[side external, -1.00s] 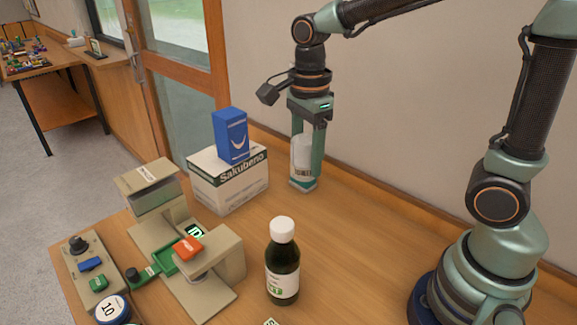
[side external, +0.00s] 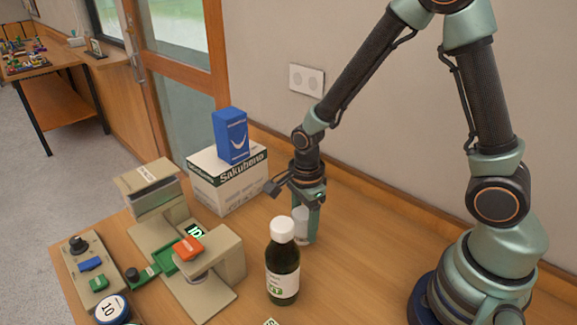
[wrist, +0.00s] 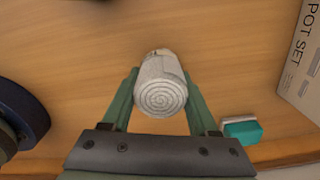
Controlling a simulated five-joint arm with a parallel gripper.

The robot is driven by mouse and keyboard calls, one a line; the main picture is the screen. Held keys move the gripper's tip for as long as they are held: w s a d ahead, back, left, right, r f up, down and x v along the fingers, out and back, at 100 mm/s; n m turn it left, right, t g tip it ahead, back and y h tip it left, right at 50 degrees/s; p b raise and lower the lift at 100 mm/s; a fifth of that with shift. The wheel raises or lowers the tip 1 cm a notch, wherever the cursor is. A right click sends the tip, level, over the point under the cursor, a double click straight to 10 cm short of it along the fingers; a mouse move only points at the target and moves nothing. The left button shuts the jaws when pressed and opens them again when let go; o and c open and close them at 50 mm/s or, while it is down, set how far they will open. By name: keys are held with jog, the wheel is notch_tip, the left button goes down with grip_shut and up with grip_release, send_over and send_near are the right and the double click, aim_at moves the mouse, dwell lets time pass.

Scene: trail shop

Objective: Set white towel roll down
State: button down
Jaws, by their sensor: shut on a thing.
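The white towel roll (side external: 299,222) is between the fingers of my gripper (side external: 306,236), low over the wooden table, right of the white box and behind the dark bottle. In the wrist view the roll (wrist: 160,96) shows its spiral end toward the camera, with a finger on each side. My gripper is shut on it. The roll looks upright in the side view. I cannot tell whether its lower end touches the table.
A blue box (side external: 231,135) stands on a white carton (side external: 228,182). A dark bottle (side external: 283,270) with a white cap stands in front of the roll. A beige device (side external: 190,255) is at left. A teal and white item (wrist: 241,130) lies nearby. The table right of the roll is clear.

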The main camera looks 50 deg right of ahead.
jog(key=shift+f, duration=0.8)
jog(key=shift+c, duration=0.8)
grip_release()
jog(key=shift+f, duration=0.1)
